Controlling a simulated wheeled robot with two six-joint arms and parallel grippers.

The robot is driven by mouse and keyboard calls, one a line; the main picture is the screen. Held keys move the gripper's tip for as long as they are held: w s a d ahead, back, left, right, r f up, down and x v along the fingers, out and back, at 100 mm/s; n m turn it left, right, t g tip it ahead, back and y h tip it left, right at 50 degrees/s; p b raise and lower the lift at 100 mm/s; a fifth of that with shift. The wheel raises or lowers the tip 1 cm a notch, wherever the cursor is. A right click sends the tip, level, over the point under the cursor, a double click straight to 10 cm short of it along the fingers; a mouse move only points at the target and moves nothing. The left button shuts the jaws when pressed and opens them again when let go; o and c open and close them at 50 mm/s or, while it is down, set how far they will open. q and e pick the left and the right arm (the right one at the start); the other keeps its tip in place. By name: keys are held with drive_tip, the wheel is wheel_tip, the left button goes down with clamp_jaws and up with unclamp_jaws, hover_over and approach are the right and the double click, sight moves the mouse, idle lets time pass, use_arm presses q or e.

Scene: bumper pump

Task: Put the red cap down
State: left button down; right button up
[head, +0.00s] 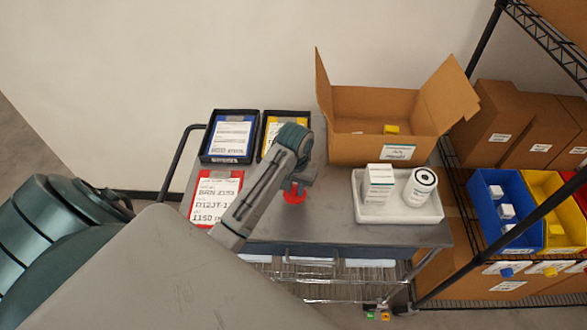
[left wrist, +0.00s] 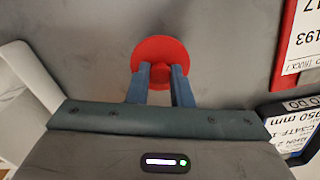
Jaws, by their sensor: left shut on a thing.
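The red cap (left wrist: 161,55) is a round red disc with a raised middle. In the left wrist view it sits between the fingertips of my left gripper (left wrist: 160,72), which is shut on its middle knob. In the head view the red cap (head: 292,194) shows below my left gripper (head: 298,182), over the grey cart top (head: 330,222). I cannot tell whether the cap touches the cart top. My right gripper is not in view.
A white tray (head: 400,212) with a small box and a white canister stands to the right. An open cardboard box (head: 372,105) is behind. Cart top near the cap is clear.

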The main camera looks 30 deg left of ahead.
sight(294, 186)
use_arm(q)
drive_tip(key=shift+w+a+r, duration=0.15)
drive_tip(key=shift+w+a, duration=0.05)
drive_tip(key=shift+a, duration=0.1)
drive_tip(key=shift+w+a+f+p, duration=0.1)
drive_tip(key=shift+a+f+p, duration=0.1)
drive_tip(key=shift+p, duration=0.25)
wheel_tip(294, 186, down, 3)
drive_tip(key=shift+r+p, duration=0.2)
drive_tip(key=shift+p, duration=0.45)
drive_tip(key=shift+f, duration=0.4)
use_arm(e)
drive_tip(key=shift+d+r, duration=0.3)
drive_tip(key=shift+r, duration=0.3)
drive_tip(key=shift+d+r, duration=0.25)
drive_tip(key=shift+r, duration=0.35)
use_arm(q)
drive_tip(key=shift+f, duration=0.15)
drive_tip(key=c, duration=1.3)
unclamp_jaws()
